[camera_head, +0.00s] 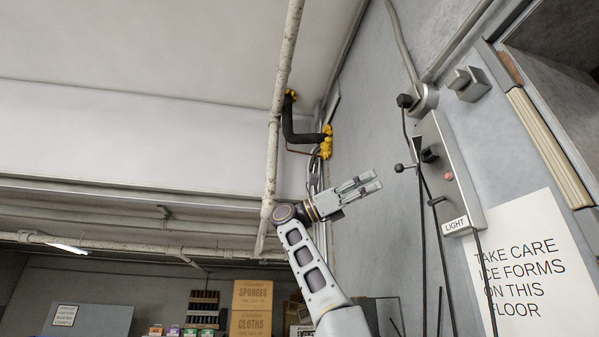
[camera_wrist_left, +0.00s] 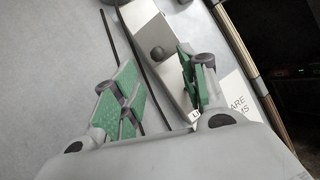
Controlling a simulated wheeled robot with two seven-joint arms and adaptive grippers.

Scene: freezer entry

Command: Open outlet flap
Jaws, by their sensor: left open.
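A long grey wall panel (camera_head: 450,172) carries a dark socket-like fitting (camera_head: 430,155), a red button (camera_head: 448,177) and a LIGHT label (camera_head: 456,225). I cannot tell surely which part is the outlet flap. My right gripper is not in view.
Black cables (camera_head: 422,230) hang down the wall in front of the panel. A small grey box (camera_head: 467,84) is fixed above it. A white warning sign (camera_head: 530,265) is at lower right.

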